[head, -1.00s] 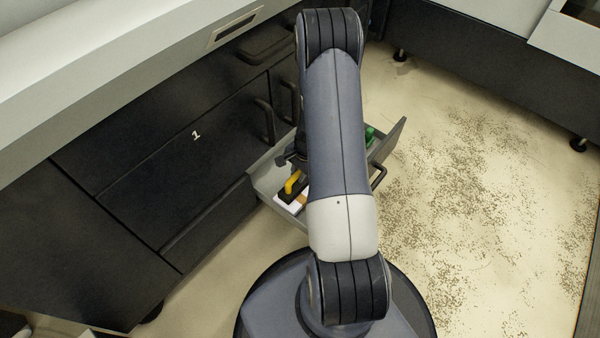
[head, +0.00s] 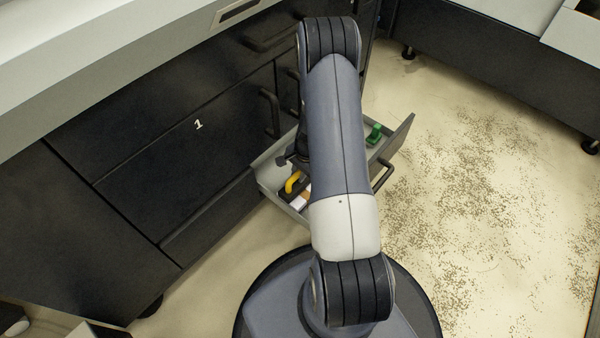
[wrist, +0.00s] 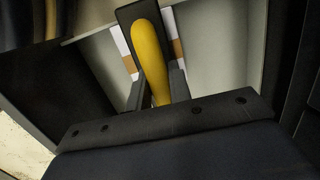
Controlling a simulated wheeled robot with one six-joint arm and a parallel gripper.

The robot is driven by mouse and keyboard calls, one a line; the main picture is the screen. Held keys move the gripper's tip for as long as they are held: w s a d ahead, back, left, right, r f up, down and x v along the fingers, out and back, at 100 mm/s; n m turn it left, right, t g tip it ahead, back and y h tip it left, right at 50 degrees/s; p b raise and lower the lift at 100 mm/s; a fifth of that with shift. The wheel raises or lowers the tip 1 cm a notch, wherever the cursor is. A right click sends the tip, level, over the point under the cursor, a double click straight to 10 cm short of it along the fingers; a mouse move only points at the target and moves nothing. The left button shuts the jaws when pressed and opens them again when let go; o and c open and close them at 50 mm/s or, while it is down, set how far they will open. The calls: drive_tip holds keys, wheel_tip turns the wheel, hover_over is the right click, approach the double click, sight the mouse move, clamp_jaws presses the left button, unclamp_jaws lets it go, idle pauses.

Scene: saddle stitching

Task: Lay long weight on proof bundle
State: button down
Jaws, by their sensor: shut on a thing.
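The long weight is a black bar (wrist: 128,15) with a yellow handle (wrist: 150,50); the handle also shows in the head view (head: 293,182). My gripper (wrist: 157,88) is shut on the handle, with one finger on each side. The proof bundle (wrist: 122,48) is white with a brown band and lies in the open drawer; part of it shows in the head view (head: 299,203). In the wrist view the bar crosses over the bundle, which shows on both sides of it. I cannot tell whether they touch. My arm hides much of the drawer in the head view.
The open drawer (head: 267,178) has grey walls close around the weight and a dark front (head: 398,140) with a handle. A green object (head: 374,133) sits at its right end. Black cabinets, one marked 1 (head: 198,125), stand on the left. Speckled floor lies open on the right.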

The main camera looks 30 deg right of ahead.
drive_tip(key=shift+f+b, duration=0.75)
drive_tip(key=shift+f, duration=0.2)
drive_tip(key=c, duration=1.2)
unclamp_jaws()
drive_tip(key=shift+f, duration=0.1)
drive_tip(key=shift+s, duration=0.1)
wheel_tip(320, 180, up, 11)
drive_tip(key=d+p, duration=0.1)
drive_tip(key=p, duration=0.3)
drive_tip(key=shift+s+d+f, duration=0.2)
drive_tip(key=shift+s+d, duration=0.05)
drive_tip(key=shift+s, duration=0.2)
drive_tip(key=shift+f, duration=0.1)
